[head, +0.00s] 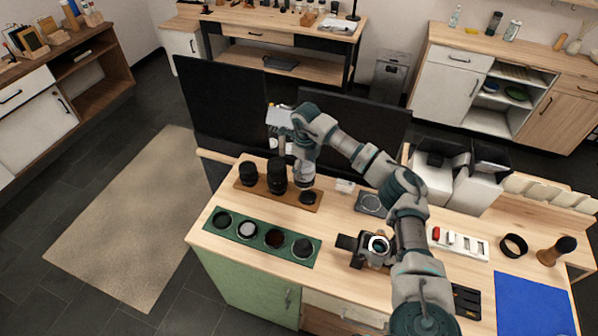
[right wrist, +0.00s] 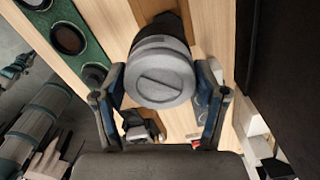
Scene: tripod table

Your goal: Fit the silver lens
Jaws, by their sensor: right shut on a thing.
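The silver lens (head: 306,177) is upright at the right part of a wooden lens board (head: 262,190). My right gripper (head: 299,155) comes down from above and is shut on it. In the right wrist view the lens (right wrist: 160,78) shows its round grey top with a slot, between the two fingers (right wrist: 162,105). I cannot tell whether its base touches the board. The camera body (head: 362,250) is on the bench to the front right, its round mount (head: 378,244) showing. My left gripper is not in view.
Two black lenses (head: 248,173) (head: 276,177) stand left of the silver lens. A dark cap (head: 308,198) lies on the board. A green mat (head: 238,244) holds several round filters. Dark screens (head: 225,105) stand behind. A blue mat (head: 535,305) lies at right.

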